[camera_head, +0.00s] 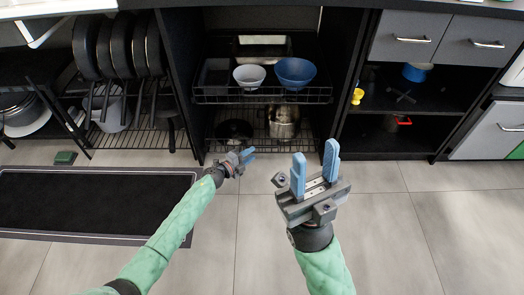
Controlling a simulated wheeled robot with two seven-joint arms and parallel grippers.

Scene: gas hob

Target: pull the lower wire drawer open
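The lower wire drawer (260,143) sits low inside the dark cabinet, below an upper wire drawer (262,97). It holds a dark pan (235,130) and a steel pot (284,122). It looks pushed in, with its front near the cabinet front. My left gripper (249,156) is just in front of the lower drawer's bottom front, left of its middle. Its blue fingers look slightly apart, with nothing seen between them. Whether it touches the wire is unclear. My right gripper (315,170) is open and empty, nearer to me, over the floor, fingers pointing towards the cabinet.
The upper drawer holds a white bowl (249,78) and a blue bowl (295,73). At left are a rack with hanging pans (121,45) and a dark mat (80,204). Open shelves (400,146) stand at right. The tiled floor (390,220) is clear.

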